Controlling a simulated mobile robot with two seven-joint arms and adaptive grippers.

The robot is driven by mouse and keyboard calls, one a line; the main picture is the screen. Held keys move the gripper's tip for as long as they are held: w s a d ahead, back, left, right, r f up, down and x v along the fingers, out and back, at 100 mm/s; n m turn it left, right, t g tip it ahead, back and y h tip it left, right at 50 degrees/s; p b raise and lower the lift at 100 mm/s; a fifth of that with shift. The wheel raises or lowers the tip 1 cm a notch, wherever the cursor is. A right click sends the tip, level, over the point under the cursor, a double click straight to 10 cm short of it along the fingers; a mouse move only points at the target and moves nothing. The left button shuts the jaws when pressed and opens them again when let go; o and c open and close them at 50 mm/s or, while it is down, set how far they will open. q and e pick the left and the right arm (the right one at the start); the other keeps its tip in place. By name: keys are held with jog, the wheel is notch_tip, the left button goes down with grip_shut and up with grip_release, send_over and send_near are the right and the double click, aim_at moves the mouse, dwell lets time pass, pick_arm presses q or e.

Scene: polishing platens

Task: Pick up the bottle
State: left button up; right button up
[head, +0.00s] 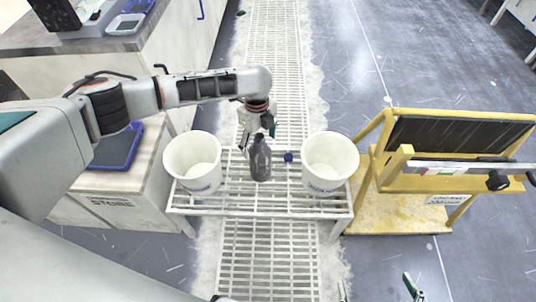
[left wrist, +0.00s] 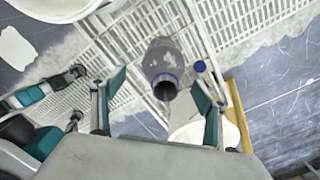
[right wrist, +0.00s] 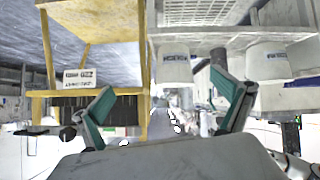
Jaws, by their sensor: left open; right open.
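A dark grey bottle (head: 260,162) stands on a white slatted stand (head: 250,208) between two white buckets. In the left wrist view the bottle (left wrist: 163,58) shows its open mouth and a blue ring at its neck. A small blue cap (head: 288,157) lies to its right. My left gripper (head: 257,128) is open, just behind and above the bottle in the head view; the bottle appears between its spread fingers (left wrist: 158,88) in the left wrist view, with no clear contact. My right gripper (head: 377,288) is open and empty at the bottom edge.
The left bucket (head: 192,165) and right bucket (head: 330,165) flank the bottle closely. A yellow frame with a dark panel (head: 445,135) stands at the right. A cabinet with a blue tray (head: 118,150) is at the left. Floor grating (head: 275,50) runs behind the stand.

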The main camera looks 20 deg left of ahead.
pick_arm(q)
jog(key=shift+w+a, duration=0.25)
jog(key=shift+f, duration=0.4)
jog(key=shift+s+f+b, duration=0.1)
jog(key=shift+f+b, duration=0.25)
jog(key=shift+f, duration=0.75)
notch_tip(320, 180, down, 5)
jog(key=shift+d+r+b, duration=0.1)
jog(key=shift+r+b, duration=0.05)
jog(key=shift+b, duration=1.05)
jog(key=shift+w, duration=0.25)
jog(key=shift+r, duration=0.2)
jog(key=c, duration=1.2)
pick_arm(e)
jog(key=a, duration=0.1)
jog(key=w+a+r+y, duration=0.1)
jog(key=a, duration=0.1)
jog(key=shift+w+r+m+t, duration=0.1)
jog(key=shift+r+m+t, duration=0.1)
jog(key=shift+m+t, duration=0.15)
